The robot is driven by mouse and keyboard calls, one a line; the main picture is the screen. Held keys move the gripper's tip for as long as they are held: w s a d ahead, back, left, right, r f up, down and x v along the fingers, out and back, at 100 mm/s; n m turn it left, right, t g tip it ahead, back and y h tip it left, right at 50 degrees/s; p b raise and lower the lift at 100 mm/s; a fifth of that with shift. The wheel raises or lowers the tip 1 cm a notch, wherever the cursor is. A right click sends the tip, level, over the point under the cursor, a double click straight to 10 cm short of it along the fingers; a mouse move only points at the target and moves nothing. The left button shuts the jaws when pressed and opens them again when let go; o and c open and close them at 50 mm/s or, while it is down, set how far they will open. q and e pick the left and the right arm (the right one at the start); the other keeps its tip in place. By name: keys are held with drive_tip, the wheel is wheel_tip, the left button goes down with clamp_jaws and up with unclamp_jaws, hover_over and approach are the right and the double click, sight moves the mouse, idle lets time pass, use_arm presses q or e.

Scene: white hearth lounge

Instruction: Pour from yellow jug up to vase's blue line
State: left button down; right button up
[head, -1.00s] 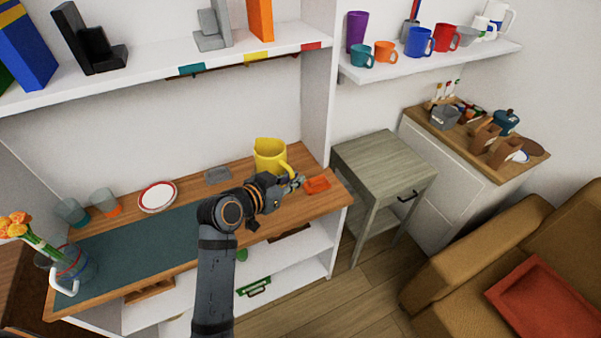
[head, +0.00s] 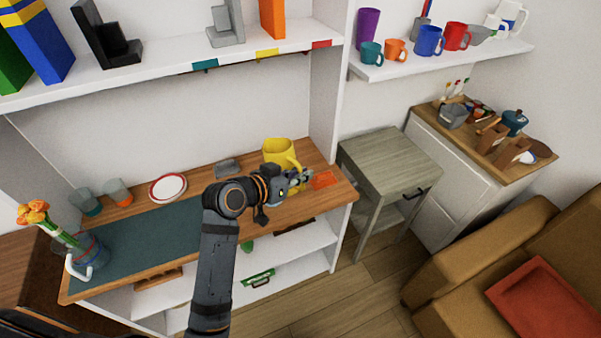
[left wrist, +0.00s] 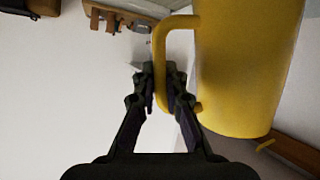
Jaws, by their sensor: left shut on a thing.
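The yellow jug (head: 279,151) is at the right end of the wooden counter, near the wall. My left gripper (head: 300,179) is shut on its handle, as the left wrist view also shows, with both fingers (left wrist: 160,80) around the handle of the jug (left wrist: 240,70). I cannot tell whether the jug's base touches the counter. The clear vase (head: 92,249) stands at the counter's left end, with orange flowers leaning out of it. Red and blue bands show faintly on it, and a white handle is at its front. Its liquid level cannot be made out. My right gripper is out of view.
A dark teal mat (head: 150,238) covers much of the counter (head: 262,214). Behind it are two tumblers (head: 118,191), a red-rimmed plate (head: 167,188) and a small grey item (head: 228,167). A shelf (head: 170,78) overhangs the counter.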

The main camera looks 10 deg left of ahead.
sight(300, 188)
use_arm(q)
drive_tip(key=shift+f+b, duration=1.05)
drive_tip(key=shift+f, duration=0.2)
drive_tip(key=shift+f+n+b, duration=0.3)
drive_tip(key=shift+f+b, duration=0.35)
drive_tip(key=shift+f, duration=0.15)
drive_tip(key=shift+f+n+g+h+b, duration=0.35)
drive_tip(key=shift+f+n+g+h, duration=0.3)
drive_tip(key=shift+n, duration=0.25)
drive_tip(key=shift+w+a+r+n+g+h+p, duration=0.1)
drive_tip(key=shift+r+n+h+p, duration=0.1)
drive_tip(key=shift+r+p, duration=0.25)
drive_tip(key=shift+w+a+r+n+g+h+p, duration=0.1)
drive_tip(key=shift+r+n+g+p, duration=0.15)
drive_tip(key=shift+r, duration=0.2)
drive_tip(key=shift+w+a+r+n+h+p, duration=0.1)
drive_tip(key=shift+r+n+h+p, duration=0.05)
drive_tip(key=shift+r+p, duration=0.3)
drive_tip(key=shift+w+a+r+n+g+h+p, duration=0.15)
drive_tip(key=shift+w+a+r+n+h+p, duration=0.05)
drive_tip(key=shift+r+n+p, duration=0.25)
drive_tip(key=shift+w+a+r+n+g+h+p, duration=0.15)
drive_tip(key=shift+a+r+n+h+p, duration=0.1)
drive_tip(key=shift+r+p, duration=0.25)
drive_tip(key=shift+w+a+r+n+g+h+p, duration=0.1)
drive_tip(key=shift+w+a+r+n+h+p, duration=0.15)
drive_tip(key=shift+r, duration=0.35)
drive_tip(key=shift+w+a+r+n, duration=0.15)
drive_tip(key=shift+a+r+n, duration=0.1)
drive_tip(key=shift+r, duration=0.15)
